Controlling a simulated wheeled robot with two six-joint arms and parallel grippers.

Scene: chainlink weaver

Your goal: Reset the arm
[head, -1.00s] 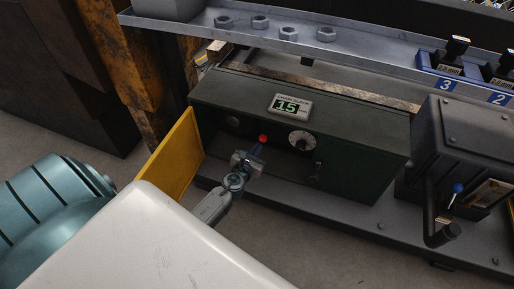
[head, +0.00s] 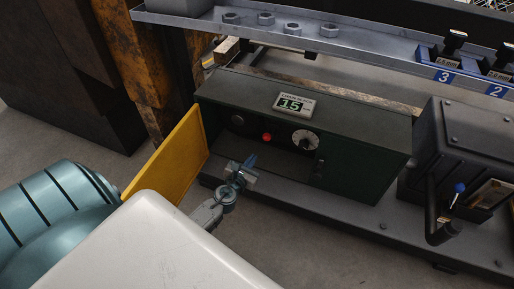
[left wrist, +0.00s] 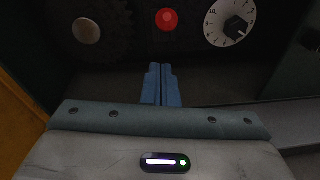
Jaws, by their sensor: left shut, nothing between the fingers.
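My left gripper (head: 249,161) is in front of the dark green control box (head: 362,150). Its blue fingers are shut with nothing between them; they also show in the left wrist view (left wrist: 161,86). The fingertips point at the box's front panel, below the red button (head: 267,137), and appear apart from it. The red button also shows in the left wrist view (left wrist: 167,19), with the white dial (left wrist: 230,22) to its right and a round grey knob (left wrist: 87,31) to its left. My right gripper is not in view.
A yellow door panel (head: 168,158) stands open at the box's left, close to my left arm. A display (head: 293,104) reading 15 sits on top. A dark machine with a blue-tipped lever (head: 459,188) stands right. A metal shelf (head: 350,48) with several nuts runs behind.

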